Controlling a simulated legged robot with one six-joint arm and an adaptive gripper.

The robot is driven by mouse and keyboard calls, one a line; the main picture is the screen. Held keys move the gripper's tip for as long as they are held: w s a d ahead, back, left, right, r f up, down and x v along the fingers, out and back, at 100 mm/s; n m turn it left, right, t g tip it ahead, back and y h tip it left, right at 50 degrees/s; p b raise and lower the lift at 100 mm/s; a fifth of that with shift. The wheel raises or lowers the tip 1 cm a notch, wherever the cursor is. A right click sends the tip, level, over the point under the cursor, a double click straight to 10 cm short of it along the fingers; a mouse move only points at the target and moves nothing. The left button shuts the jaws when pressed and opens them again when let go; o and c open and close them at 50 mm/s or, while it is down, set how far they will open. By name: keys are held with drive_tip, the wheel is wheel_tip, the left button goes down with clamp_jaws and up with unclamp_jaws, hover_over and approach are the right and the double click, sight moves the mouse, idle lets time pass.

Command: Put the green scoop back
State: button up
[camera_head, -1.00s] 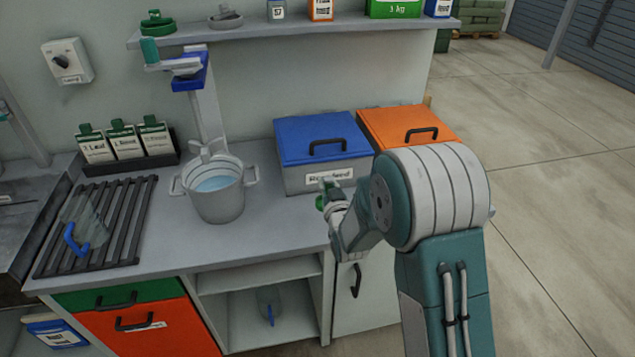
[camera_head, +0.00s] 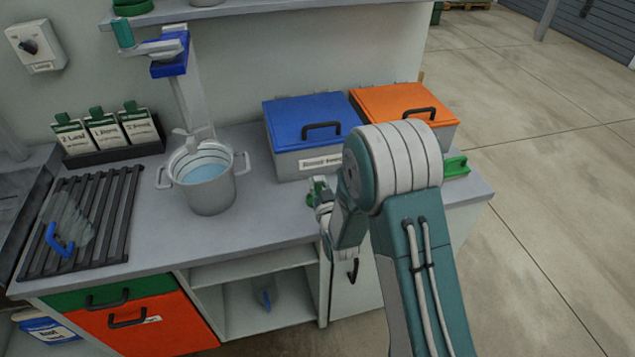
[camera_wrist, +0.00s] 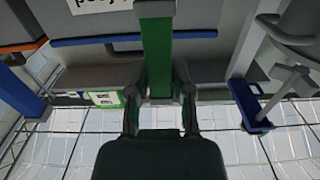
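A narrow green piece, which looks like the green scoop's handle (camera_wrist: 156,55), runs up from between the fingers of my gripper (camera_wrist: 160,95) in the wrist view. The fingers lie along both its sides and look shut on it. In the head view my gripper (camera_head: 320,195) is above the counter's front edge, in front of the blue-lidded bin (camera_head: 310,122). Only a small green part shows at its tip, and the scoop's bowl cannot be made out. Another green object (camera_head: 456,166) lies on the counter's right end, partly behind my arm; I cannot tell what it is.
An orange-lidded bin (camera_head: 400,103) stands right of the blue one. A pot of water (camera_head: 210,190) stands left of my gripper, under a blue-clamped stirrer. A slatted rack (camera_head: 110,235) holds a clear blue-handled scoop (camera_head: 62,240). The counter (camera_head: 265,215) between pot and gripper is clear.

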drive_tip(key=shift+o, duration=0.6)
drive_tip(key=shift+r, duration=0.1)
drive_tip(key=v, duration=1.2)
drive_tip(key=s+d+r+m+g+h, duration=0.1)
drive_tip(key=d+r+g+h, duration=0.15)
drive_tip(key=r, duration=0.35)
drive_tip(key=d+r+m+g+h, duration=0.1)
drive_tip(key=d+r+g, duration=0.25)
drive_tip(key=r, duration=0.25)
drive_tip(key=s+d+r+g, duration=0.3)
drive_tip(key=s+r, duration=0.1)
drive_tip(key=s, duration=0.6)
drive_tip(key=s+d+r+m+g+h, duration=0.1)
drive_tip(key=s+d+r+g, duration=0.1)
drive_tip(key=s, duration=0.9)
drive_tip(key=shift+s+d+r+g, duration=0.2)
drive_tip(key=shift+d+r+g, duration=0.2)
drive_tip(key=shift+d+r, duration=0.65)
